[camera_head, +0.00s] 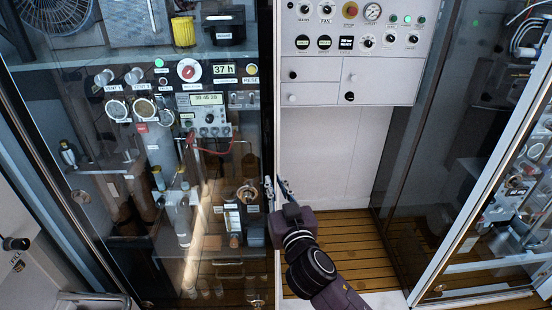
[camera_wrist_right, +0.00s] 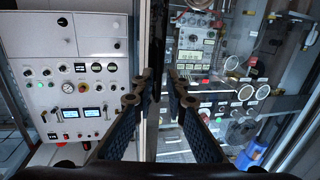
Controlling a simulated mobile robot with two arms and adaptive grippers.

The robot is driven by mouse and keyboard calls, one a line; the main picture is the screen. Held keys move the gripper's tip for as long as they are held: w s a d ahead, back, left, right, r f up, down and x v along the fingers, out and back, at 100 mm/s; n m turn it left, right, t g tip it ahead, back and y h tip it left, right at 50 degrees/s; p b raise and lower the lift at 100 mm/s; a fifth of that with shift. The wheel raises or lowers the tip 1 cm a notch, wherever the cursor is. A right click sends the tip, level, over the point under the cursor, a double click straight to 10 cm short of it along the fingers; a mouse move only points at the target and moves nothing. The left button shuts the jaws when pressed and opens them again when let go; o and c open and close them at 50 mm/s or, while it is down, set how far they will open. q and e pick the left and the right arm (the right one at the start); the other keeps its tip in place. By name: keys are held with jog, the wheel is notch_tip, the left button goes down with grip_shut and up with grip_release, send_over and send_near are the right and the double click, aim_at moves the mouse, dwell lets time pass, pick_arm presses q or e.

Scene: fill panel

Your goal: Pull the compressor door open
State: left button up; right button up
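The compressor door (camera_head: 215,255) is a large glass door on the left of the head view. Its pale metal edge runs vertically beside the white panel, and the door looks closed. My right gripper (camera_head: 276,186) is at this edge, with one fingertip on each side of it. In the right wrist view, my right gripper (camera_wrist_right: 163,84) has its two fingers apart, with the dark, narrow door edge seen between them. Whether the fingers touch the edge is not clear. My left gripper is not in view.
A white control panel (camera_head: 352,75) with knobs and a gauge stands right of the door. Below it is a pale wall and wooden slatted floor (camera_head: 345,238). Another glass cabinet (camera_head: 500,200) is on the right. Gauges and pipes show behind the compressor door's glass.

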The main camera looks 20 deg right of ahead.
aim_at(269, 162)
jog(key=w, duration=0.2)
jog(key=w+r+p, duration=0.2)
jog(key=w, duration=0.1)
jog(key=shift+w+d+r, duration=0.25)
jog(key=shift+w, duration=0.1)
jog(key=shift+w+f, duration=0.15)
jog(key=shift+w, duration=0.85)
jog(key=shift+c, duration=0.3)
grip_shut()
